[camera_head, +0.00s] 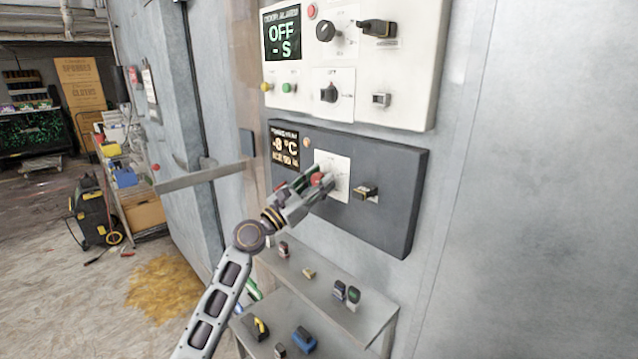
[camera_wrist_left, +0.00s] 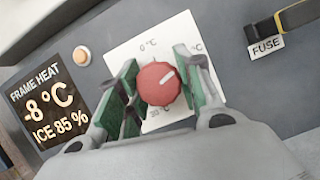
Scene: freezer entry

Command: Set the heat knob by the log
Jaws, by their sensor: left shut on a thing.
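The heat knob is a red round knob (camera_wrist_left: 160,84) with a white pointer line, on a white dial plate (camera_head: 340,166) with degree marks. It sits on the dark grey lower panel (camera_head: 400,190). In the left wrist view, the pointer aims up and to the right. My left gripper (camera_head: 317,181) is shut on the knob, one green-padded finger (camera_wrist_left: 128,95) at each side. The display (camera_wrist_left: 48,103) beside it reads FRAME HEAT, -8 °C, ICE 85 %. No log shows clearly in either view. My right gripper is not in view.
A white upper panel (camera_head: 420,60) carries black knobs, buttons and a display (camera_head: 282,36) reading OFF. A fuse (camera_head: 366,192) sits right of the dial. Below, a metal shelf (camera_head: 330,305) holds several small items. A yellow spill (camera_head: 165,285) lies on the floor at left.

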